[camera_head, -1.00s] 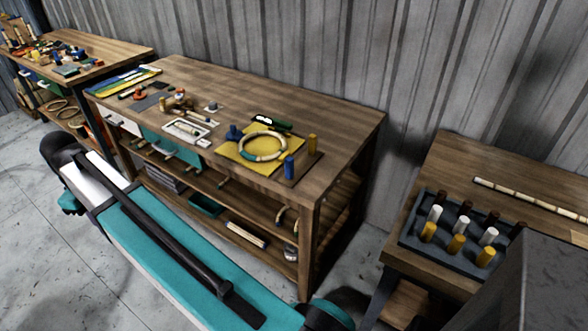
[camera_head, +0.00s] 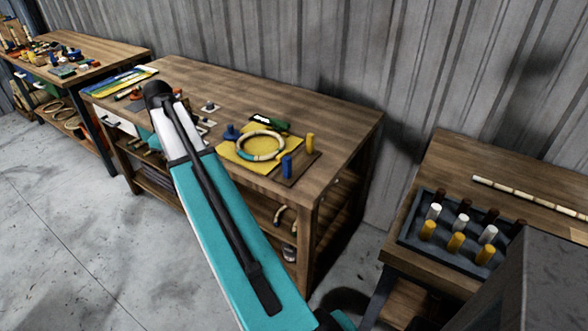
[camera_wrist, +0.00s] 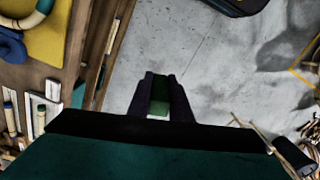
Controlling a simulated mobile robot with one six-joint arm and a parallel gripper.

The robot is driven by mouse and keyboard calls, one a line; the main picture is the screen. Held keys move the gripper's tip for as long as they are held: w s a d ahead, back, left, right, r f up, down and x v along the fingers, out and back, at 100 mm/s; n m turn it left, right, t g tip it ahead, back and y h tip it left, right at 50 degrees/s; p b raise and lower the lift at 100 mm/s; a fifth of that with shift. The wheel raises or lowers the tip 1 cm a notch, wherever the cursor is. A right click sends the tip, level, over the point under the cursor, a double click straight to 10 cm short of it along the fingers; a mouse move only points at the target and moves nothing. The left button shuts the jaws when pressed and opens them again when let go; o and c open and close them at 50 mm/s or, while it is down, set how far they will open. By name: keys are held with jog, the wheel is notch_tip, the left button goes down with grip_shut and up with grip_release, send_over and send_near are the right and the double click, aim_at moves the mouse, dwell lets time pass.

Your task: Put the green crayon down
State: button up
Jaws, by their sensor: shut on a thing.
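The green crayon (camera_wrist: 159,108) shows in the wrist view as a short green piece between the two dark fingers of my gripper (camera_wrist: 160,88). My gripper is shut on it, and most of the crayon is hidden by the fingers. Behind them in that view is grey concrete floor, with the workbench's edge to the left. In the head view my arm reaches across the front of the middle workbench (camera_head: 335,125). My gripper and the crayon cannot be made out there.
A rattan ring (camera_head: 261,135) lies on a yellow sheet (camera_head: 233,153) on the bench, beside a blue peg (camera_head: 287,167) and a yellow peg (camera_head: 310,145). A grey peg tray (camera_head: 405,237) stands on the right table. The bench's back right top is bare.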

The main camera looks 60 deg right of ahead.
jog(key=s+d+m, duration=0.1)
jog(key=s+d, duration=0.7)
jog(key=d, duration=0.2)
jog(key=s+d+r+m+b, duration=0.1)
jog(key=s+d, duration=0.6)
jog(key=d, duration=0.4)
jog(key=s+d+r+m, duration=0.1)
jog(key=s+d, duration=0.7)
jog(key=d, duration=0.3)
jog(key=shift+s+r+m, duration=0.2)
jog(key=shift+s+m, duration=0.1)
jog(key=shift+f, duration=0.15)
jog(key=shift+d+f+p, duration=0.1)
jog(key=shift+f+p, duration=0.4)
jog(key=shift+f, duration=2.5)
jog(key=shift+f+p, duration=0.4)
jog(key=shift+f, duration=1.45)
jog(key=shift+f, duration=0.15)
